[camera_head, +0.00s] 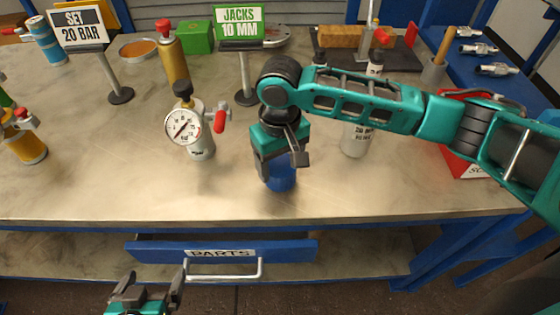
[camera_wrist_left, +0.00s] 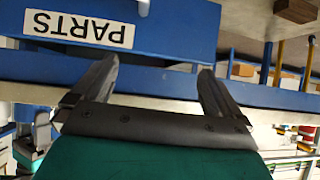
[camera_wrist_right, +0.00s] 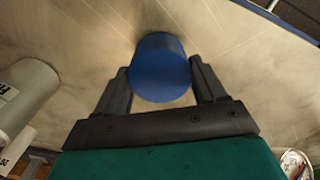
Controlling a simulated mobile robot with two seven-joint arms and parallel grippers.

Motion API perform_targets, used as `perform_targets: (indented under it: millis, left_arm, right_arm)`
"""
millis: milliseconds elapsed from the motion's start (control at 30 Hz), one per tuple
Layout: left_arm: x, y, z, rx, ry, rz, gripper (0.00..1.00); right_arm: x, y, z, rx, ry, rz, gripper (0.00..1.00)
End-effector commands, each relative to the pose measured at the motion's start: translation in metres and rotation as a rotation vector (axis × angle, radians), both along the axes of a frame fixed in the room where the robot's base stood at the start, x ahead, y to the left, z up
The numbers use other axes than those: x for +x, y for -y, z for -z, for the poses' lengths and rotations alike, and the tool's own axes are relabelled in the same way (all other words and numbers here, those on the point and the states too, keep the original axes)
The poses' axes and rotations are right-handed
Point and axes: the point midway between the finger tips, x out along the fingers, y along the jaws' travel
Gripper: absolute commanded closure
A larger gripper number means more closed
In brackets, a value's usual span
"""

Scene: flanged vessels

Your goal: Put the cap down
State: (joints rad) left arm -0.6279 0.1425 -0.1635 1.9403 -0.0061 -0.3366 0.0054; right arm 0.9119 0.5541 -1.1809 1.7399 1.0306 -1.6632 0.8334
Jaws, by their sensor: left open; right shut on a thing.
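The blue cap (camera_head: 281,178) is a short blue cylinder near the front of the metal tabletop, below my right gripper (camera_head: 280,158). In the right wrist view, the cap (camera_wrist_right: 161,66) sits between the two dark fingers, which are shut on it. I cannot tell whether its underside touches the table. The gripper body hides its upper part in the head view. My left gripper (camera_head: 147,287) is open and empty in front of the bench, below the drawer; the left wrist view shows its fingers (camera_wrist_left: 155,80) wide apart.
A vessel with a pressure gauge (camera_head: 184,127) and red lever stands left of the cap. A white cylinder (camera_head: 355,140) stands to its right, partly behind my right arm. The blue PARTS drawer (camera_head: 150,250) juts out below. The front-left tabletop (camera_head: 110,190) is clear.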

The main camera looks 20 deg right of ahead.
Motion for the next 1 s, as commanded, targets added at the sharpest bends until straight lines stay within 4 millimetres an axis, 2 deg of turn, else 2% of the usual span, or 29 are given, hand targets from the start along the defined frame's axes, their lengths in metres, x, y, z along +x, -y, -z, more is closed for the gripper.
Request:
perform_targets:
  millis: [467, 500, 733, 1000]
  left_arm:
    - [0.0025, -0.0002, -0.008, 0.0, 0.005, 0.0, 0.0]
    - [0.0028, -0.0003, -0.0073, 0.0, 0.006, 0.0, 0.0]
    - [0.0033, -0.0004, -0.0073, 0.0, 0.008, -0.001, 0.0]
    - [0.0032, -0.0005, -0.0058, 0.0, 0.008, -0.001, 0.0]
  right_arm:
    - [-0.0003, -0.0003, 0.0081, 0.0, -0.001, 0.0, 0.69]
    - [0.0, -0.0003, 0.0083, 0.0, 0.0, 0.0, 0.26]
    - [-0.0001, -0.0002, 0.0083, 0.0, 0.0, 0.0, 0.04]
    - [0.0004, -0.0002, 0.0071, 0.0, 0.001, 0.0, 0.04]
